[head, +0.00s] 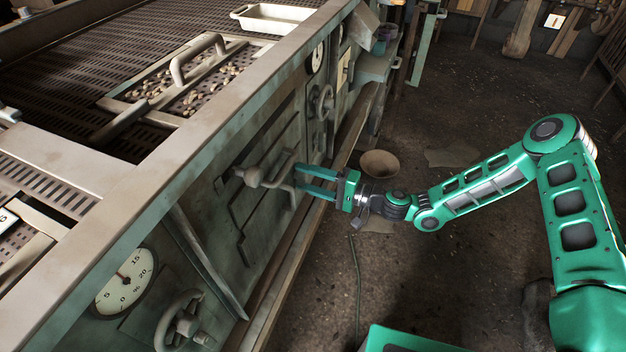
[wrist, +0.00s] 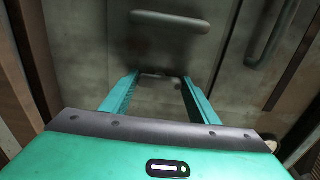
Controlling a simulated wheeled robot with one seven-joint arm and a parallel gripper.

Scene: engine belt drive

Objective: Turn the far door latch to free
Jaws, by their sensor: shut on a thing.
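The door latch (head: 252,178) is a worn metal lever with a rounded hub on the green side panel of the machine. Its bent arm reaches right toward my gripper (head: 298,180). My gripper comes in from the right, with its two green fingers at the end of that arm. The jaws are shut on the latch's arm, though the exact contact is partly hidden. I cannot tell the latch's exact angle.
A handwheel (head: 321,103) sits beyond the latch, and another handwheel (head: 180,320) and a dial (head: 125,281) sit nearer. A bowl (head: 380,164) stands on the floor behind my gripper. A wooden ledge runs along the machine's foot. The floor to the right is mostly open.

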